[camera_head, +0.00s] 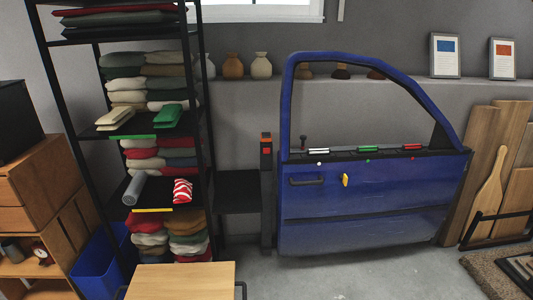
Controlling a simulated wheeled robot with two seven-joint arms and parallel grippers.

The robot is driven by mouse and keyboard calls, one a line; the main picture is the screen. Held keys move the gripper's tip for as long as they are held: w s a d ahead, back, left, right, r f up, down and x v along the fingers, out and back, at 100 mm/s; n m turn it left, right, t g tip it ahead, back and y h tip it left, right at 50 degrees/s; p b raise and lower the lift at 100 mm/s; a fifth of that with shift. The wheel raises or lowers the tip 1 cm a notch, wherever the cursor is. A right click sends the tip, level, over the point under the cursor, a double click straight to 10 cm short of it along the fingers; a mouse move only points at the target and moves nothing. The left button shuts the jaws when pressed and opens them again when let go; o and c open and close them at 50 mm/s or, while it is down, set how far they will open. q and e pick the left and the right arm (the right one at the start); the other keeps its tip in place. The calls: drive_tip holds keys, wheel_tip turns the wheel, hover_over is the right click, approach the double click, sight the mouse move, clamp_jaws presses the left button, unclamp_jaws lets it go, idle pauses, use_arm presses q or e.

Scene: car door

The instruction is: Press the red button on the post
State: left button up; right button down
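A dark upright post (267,205) stands just left of the blue car door. Its top has orange parts, and a small red button (267,151) shows on the face near the top. The button is too small to tell whether it is pressed in. Neither my left nor my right gripper is in view.
The blue car door (375,200) stands upright right of the post. A black shelf rack (206,130) with folded cloths stands to the left. A wooden tabletop (182,282) is at the bottom front. The grey floor (340,277) before the door is clear.

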use_arm(q)
drive_tip(key=shift+c, duration=0.5)
clamp_jaws()
idle(1.4)
